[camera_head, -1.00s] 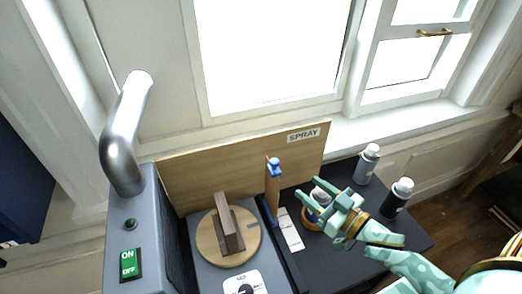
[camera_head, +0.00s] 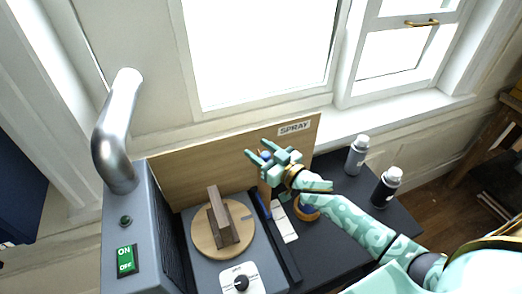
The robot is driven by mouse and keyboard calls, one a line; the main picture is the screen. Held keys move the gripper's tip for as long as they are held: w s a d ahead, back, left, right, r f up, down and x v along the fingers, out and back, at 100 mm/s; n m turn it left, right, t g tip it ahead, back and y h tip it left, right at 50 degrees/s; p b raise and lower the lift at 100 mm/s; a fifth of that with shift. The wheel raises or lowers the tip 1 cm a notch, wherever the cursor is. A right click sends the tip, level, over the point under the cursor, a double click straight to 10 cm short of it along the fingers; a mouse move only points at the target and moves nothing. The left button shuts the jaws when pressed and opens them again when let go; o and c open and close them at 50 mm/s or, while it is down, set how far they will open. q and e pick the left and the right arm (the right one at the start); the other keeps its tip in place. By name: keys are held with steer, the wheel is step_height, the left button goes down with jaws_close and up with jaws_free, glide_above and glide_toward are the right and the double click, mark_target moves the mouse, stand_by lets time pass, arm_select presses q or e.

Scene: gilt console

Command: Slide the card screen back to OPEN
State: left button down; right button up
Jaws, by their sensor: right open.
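The card screen (camera_head: 264,192) is a narrow upright wooden panel with a blue knob at its top and a blue strip along its foot. It stands beside the dark rail to the right of the turntable. My right gripper (camera_head: 257,150) is open, with its fingers over the blue knob and partly hiding it. I cannot tell whether they touch it. A white label strip (camera_head: 284,222) lies right of the screen; its lettering is too small to read. My left gripper is out of view.
A wooden backboard (camera_head: 180,178) marked SPRAY stands behind. A turntable (camera_head: 205,240) carries a wooden block (camera_head: 222,217). A grey bottle (camera_head: 356,155) and a black bottle (camera_head: 386,187) stand right. A grey ON/OFF unit (camera_head: 122,220) stands left.

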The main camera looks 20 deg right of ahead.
steer(key=shift+s, duration=0.1)
jaws_close()
steer(key=w, duration=0.4)
steer(key=shift+w+d+r+b, duration=0.15)
steer(key=shift+w+b, duration=0.15)
steer(key=shift+b, duration=0.05)
steer(key=shift+c, duration=1.2)
jaws_free()
steer(key=shift+o, duration=1.2)
steer(key=shift+w, duration=0.25)
